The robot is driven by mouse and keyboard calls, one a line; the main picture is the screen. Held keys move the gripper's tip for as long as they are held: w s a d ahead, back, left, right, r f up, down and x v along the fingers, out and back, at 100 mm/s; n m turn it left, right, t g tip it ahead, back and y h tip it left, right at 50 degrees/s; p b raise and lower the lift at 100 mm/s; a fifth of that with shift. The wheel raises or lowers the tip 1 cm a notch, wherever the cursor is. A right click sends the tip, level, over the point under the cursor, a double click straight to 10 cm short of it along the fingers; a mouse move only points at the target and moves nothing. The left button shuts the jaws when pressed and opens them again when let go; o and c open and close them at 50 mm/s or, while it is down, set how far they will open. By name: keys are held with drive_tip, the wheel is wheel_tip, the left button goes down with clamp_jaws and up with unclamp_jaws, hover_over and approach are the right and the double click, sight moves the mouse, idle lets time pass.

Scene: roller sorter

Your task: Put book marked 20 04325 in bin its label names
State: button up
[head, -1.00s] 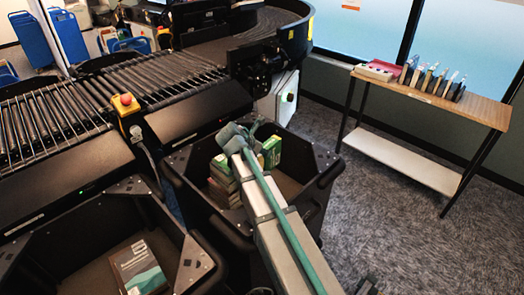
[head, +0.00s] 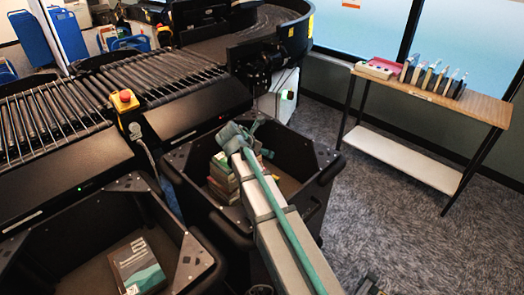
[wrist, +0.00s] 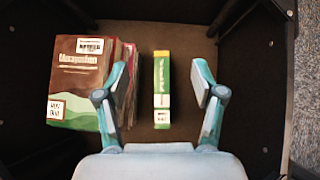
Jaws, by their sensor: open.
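My gripper (head: 240,138) is over the right black bin (head: 300,150) in the head view, pointing down into it. In the wrist view my gripper (wrist: 159,82) is open, with a finger on each side of a narrow green and yellow book (wrist: 162,88). That book appears to stand on edge, with a visible gap to each finger. A small white label is at its lower end; I cannot read a number or bin name on it. A stack of books (head: 222,178) lies left of the gripper; its top brown book (wrist: 88,75) carries a barcode and a white label.
The left black bin (head: 200,262) holds a dark and teal book (head: 137,268). A roller conveyor (head: 150,75) with a red emergency button (head: 124,98) runs behind the bins. A wooden table (head: 480,108) at right holds several upright books and a red-edged tray (head: 378,69). Carpet is clear before it.

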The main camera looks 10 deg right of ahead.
drive_tip(key=v, duration=1.2)
idle(0.6)
